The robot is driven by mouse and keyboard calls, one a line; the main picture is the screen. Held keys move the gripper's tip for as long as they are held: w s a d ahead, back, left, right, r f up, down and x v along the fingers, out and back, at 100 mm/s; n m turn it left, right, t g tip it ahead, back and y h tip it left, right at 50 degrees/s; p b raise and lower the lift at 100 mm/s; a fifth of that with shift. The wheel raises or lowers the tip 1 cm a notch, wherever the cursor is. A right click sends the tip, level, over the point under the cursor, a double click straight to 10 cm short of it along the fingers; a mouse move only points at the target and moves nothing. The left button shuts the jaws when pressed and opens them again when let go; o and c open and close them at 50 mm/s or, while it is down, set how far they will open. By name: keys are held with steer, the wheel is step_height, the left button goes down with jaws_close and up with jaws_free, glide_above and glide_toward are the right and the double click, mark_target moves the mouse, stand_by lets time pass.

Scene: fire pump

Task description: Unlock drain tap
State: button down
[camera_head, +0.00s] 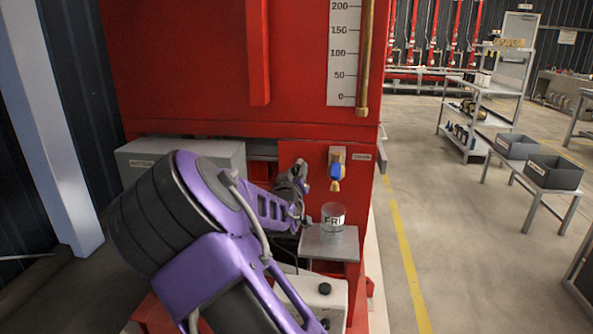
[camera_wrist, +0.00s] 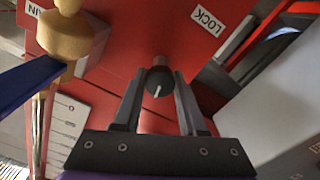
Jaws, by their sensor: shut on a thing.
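The brass drain tap (camera_head: 337,184) with a blue handle (camera_head: 336,171) sticks out of the red panel, beside a DRAIN label (camera_head: 362,156). In the wrist view the tap (camera_wrist: 70,35) and its blue handle (camera_wrist: 30,88) are at the left, apart from my fingers. A round dark lock knob (camera_wrist: 159,82) with a white pointer line sits on the red panel near a LOCK label (camera_wrist: 211,19). My gripper (camera_wrist: 158,75) is shut on this knob, one finger on each side. In the head view my gripper (camera_head: 300,178) is left of the tap, and the knob is hard to make out.
A clear glass jar (camera_head: 333,217) with a label stands on a small grey shelf (camera_head: 345,246) below the tap. A grey box (camera_head: 140,158) is behind my arm at left. The floor to the right is open, with shelving (camera_head: 474,115) and dark bins (camera_head: 555,171) beyond.

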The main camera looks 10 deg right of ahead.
steer(key=n+p, duration=0.1)
steer(key=n, duration=0.3)
steer(key=shift+n, duration=0.3)
steer(key=n+p, duration=0.1)
steer(key=n, duration=0.3)
steer(key=shift+n, duration=0.3)
steer(key=n, duration=0.4)
steer(key=shift+f, duration=0.15)
steer(key=shift+n+b, duration=0.45)
steer(key=shift+n, duration=1.75)
steer(key=shift+c, duration=2.3)
jaws_free()
steer(key=shift+s, duration=0.1)
